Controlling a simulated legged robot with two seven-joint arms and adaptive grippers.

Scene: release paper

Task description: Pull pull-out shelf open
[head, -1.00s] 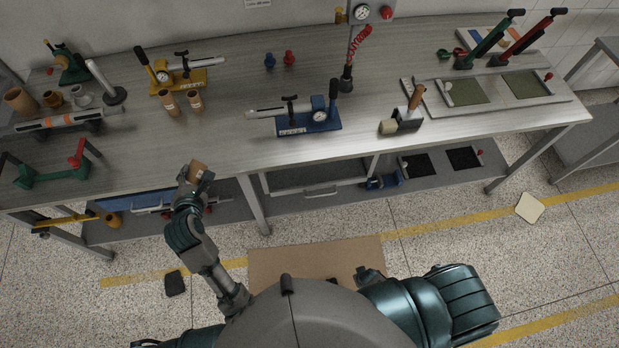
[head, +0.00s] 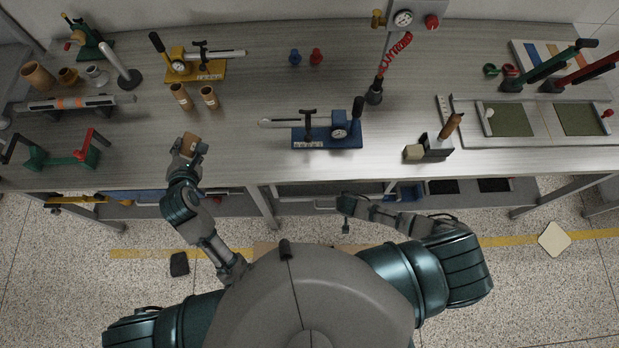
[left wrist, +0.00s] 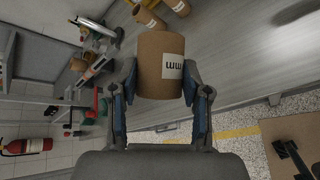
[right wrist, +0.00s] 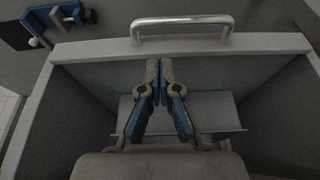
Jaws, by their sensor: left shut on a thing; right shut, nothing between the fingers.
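The grey pull-out shelf (head: 318,190) is under the bench, right of a table leg. In the right wrist view its pale rim (right wrist: 95,48) and silver bar handle (right wrist: 183,20) cross the top. Grey inner walls slope down at both sides. My right gripper (right wrist: 160,68) is shut and empty, its fingertips just below the rim and apart from the handle. In the head view my right gripper (head: 347,203) is near the shelf's front. My left gripper (head: 188,148) is shut on a brown labelled cylinder (left wrist: 160,66) at the bench's front edge. How far the shelf is out is unclear.
The bench top (head: 240,120) holds a yellow tool (head: 195,70), a blue tool (head: 330,135) and two brown cylinders behind my left gripper. A pale square (head: 554,239) lies on the floor at right.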

